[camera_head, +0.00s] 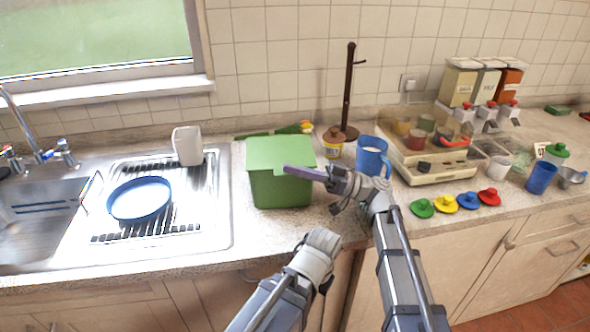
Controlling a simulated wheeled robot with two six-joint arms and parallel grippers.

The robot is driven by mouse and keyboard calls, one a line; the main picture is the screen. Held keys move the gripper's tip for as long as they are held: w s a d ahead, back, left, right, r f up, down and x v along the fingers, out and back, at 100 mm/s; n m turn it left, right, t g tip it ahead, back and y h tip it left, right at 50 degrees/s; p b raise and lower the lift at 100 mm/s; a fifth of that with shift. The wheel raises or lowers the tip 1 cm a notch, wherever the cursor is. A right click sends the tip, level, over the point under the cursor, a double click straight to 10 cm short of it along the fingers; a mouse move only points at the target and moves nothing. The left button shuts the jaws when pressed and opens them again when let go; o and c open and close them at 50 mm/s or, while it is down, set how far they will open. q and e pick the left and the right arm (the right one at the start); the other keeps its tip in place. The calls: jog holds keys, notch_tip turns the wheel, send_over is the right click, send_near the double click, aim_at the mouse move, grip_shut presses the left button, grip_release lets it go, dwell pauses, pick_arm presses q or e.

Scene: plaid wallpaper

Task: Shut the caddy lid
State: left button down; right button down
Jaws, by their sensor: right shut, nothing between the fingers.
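The green caddy (272,191) stands on the worktop right of the sink. Its lighter green lid (275,151) lies over the top and looks flat, down or nearly down; a small gap at the rim cannot be ruled out. My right gripper (290,169) is shut and empty, with its purple fingers over the front right part of the lid, at or very near its edge. My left gripper (325,241) is low in front of the worktop edge, apart from the caddy. Its fingers are hidden.
A blue mug (372,158) and a small yellow jar (333,143) stand close right of the caddy. A dark mug stand (348,95) rises behind. A white cup (187,146) and a blue bowl (139,200) are on the drainer at left. Several coloured lids lie at right.

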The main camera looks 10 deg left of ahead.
notch_tip(320, 180, up, 10)
jog(key=p, duration=0.9)
jog(key=shift+s+f, duration=0.1)
jog(key=shift+f, duration=0.05)
